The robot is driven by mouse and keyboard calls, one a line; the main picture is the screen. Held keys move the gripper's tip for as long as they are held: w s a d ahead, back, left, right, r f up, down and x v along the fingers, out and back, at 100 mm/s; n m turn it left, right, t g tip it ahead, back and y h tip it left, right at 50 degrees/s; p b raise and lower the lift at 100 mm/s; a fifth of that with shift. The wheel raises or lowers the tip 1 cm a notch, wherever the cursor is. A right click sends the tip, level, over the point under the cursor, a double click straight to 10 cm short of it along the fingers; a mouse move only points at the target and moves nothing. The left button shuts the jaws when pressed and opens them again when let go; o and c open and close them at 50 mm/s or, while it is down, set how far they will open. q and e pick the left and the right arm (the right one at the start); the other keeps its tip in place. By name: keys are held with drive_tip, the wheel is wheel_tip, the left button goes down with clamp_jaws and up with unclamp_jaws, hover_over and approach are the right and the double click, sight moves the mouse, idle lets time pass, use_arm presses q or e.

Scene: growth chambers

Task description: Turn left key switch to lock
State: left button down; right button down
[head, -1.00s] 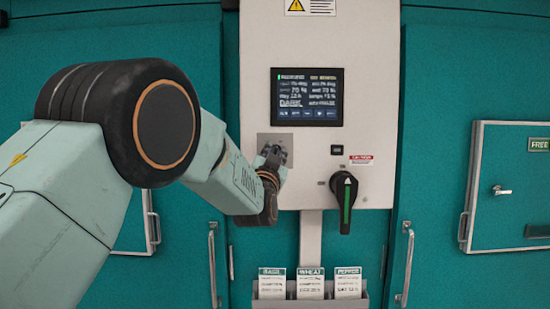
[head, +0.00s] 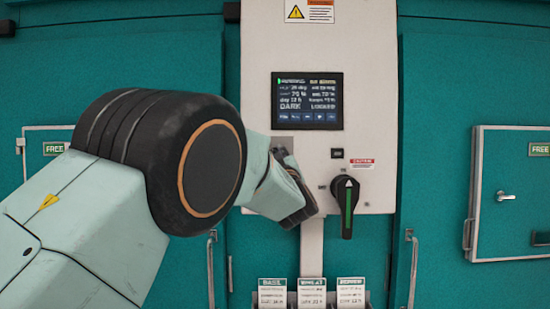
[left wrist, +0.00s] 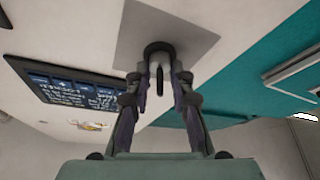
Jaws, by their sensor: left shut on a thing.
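The left key switch sits on a grey plate (head: 280,140) below the screen, on the white control panel (head: 370,60). My left gripper (head: 283,155) is at this plate in the head view and hides most of the switch. In the left wrist view the switch (left wrist: 158,50) is a dark round collar on the grey plate (left wrist: 190,35), with the key (left wrist: 159,77) between the fingers. My left gripper (left wrist: 160,85) is shut on the key there. The screen (head: 307,101) shows DARK and a word that looks like LOCKED. My right gripper is out of view.
A black rotary handle (head: 346,200) with a green stripe stands upright to the right. Several label cards (head: 312,292) stand in a holder below. Teal doors with handles (head: 412,268) flank the panel.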

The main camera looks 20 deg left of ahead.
use_arm(q)
drive_tip(key=shift+f+n+g, duration=0.1)
drive_tip(key=shift+n+g, duration=0.2)
drive_tip(key=shift+n, duration=0.4)
drive_tip(key=c, duration=1.5)
unclamp_jaws()
drive_tip(key=shift+w, duration=0.1)
